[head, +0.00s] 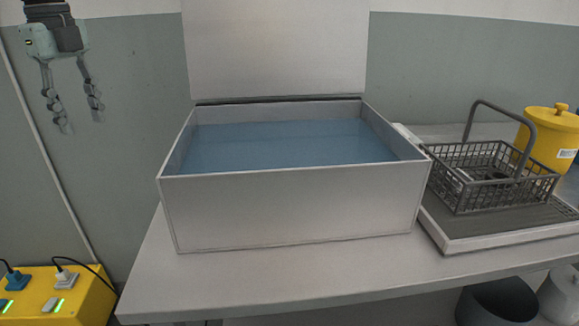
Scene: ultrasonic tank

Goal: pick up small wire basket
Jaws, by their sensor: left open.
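A small dark grey wire basket (463,200) with a tall arched handle stands upright on a flat tray (468,243) at the right of the table. A small dark item lies inside the basket; I cannot tell what it is. My left gripper (81,128) hangs at the upper left, fingers pointing down, open and empty. It is far to the left of the basket, in front of the wall. My right gripper is not in view.
A large open tank (290,213) of blue liquid, its lid (277,45) raised behind, fills the table's middle, between my left gripper and the basket. A yellow lidded canister (549,140) stands behind the basket. A yellow power box (85,303) with plugs sits lower left.

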